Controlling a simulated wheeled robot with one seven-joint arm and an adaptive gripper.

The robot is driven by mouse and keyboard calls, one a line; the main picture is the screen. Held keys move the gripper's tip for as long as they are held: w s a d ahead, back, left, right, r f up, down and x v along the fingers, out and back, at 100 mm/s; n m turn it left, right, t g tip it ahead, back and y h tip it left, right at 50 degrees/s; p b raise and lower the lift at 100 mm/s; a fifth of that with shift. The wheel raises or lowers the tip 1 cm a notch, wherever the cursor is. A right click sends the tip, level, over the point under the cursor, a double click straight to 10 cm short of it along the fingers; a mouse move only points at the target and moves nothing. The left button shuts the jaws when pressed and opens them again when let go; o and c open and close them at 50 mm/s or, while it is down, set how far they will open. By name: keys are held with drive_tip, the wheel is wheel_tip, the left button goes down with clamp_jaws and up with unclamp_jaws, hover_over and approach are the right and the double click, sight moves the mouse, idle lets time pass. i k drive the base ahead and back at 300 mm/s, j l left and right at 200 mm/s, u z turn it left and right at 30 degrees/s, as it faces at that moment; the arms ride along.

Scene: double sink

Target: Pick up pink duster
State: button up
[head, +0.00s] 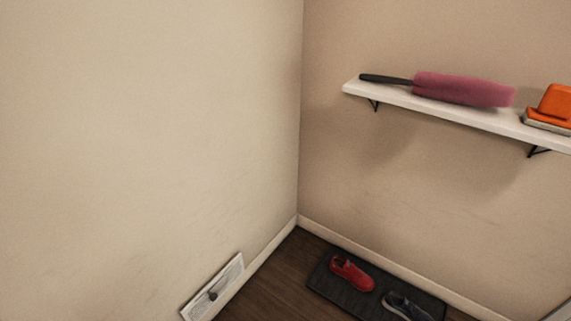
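The pink duster (463,88) lies on a white wall shelf (400,98) at the upper right of the head view. Its dark handle (386,79) points left, towards the room corner, and its fluffy pink head points right. The duster lies along the length of the shelf. My gripper is not in the head view, so I cannot see its state.
An orange object (556,101) sits on the shelf right of the duster. Dark brackets hold the shelf. Below, a red shoe (351,273) and a dark shoe (407,306) lie on a black mat (322,277). A plain wall fills the left.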

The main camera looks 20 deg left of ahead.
sight(458, 88)
drive_tip(key=i+j, duration=0.15)
drive_tip(key=i, duration=0.3)
drive_tip(key=i+j+z, duration=0.15)
drive_tip(key=i, duration=0.25)
